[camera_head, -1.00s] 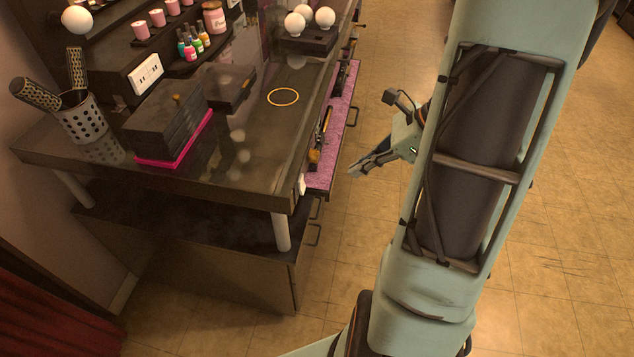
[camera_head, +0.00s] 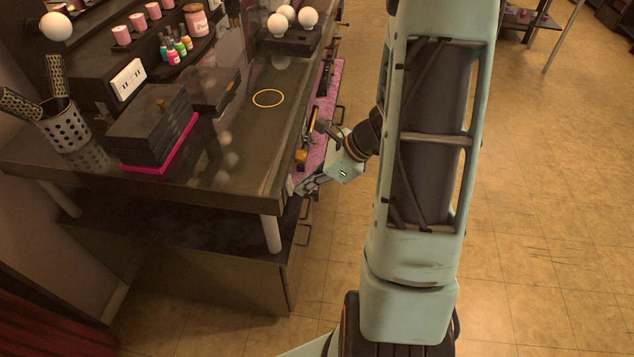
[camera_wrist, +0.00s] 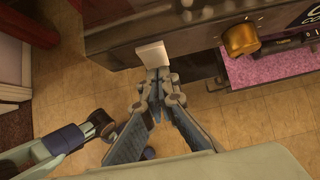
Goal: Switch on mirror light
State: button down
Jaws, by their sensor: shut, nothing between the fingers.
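A small white block that looks like a switch (camera_wrist: 152,55) is on the side edge of the dark vanity table (camera_head: 190,186), near its front corner. It also shows in the head view (camera_head: 290,187), partly hidden beside my fingers. My gripper (camera_head: 301,189) is shut and empty, at the table's right side. In the wrist view my fingertips (camera_wrist: 157,78) are together just below the white block; I cannot tell if they touch it. A round white bulb (camera_head: 56,27) is at the upper left and looks unlit. The mirror is not clearly visible.
An open drawer with pink lining (camera_head: 325,115) holds tools beside my gripper. Black boxes (camera_head: 150,122), a cup with brushes (camera_head: 66,130) and a stand with white balls (camera_head: 292,40) are on the table. The floor (camera_head: 540,200) at right is clear.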

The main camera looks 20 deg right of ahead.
jog(key=shift+f, duration=0.1)
dwell(0.3)
jog(key=b, duration=0.2)
jog(key=y+b, duration=0.1)
jog(key=b, duration=0.1)
jog(key=shift+w+a+f+t, duration=0.2)
jog(key=shift+a+f+t, duration=0.15)
jog(key=shift+a+t, duration=0.05)
jog(key=shift+a+r, duration=0.1)
jog(key=shift+r, duration=0.05)
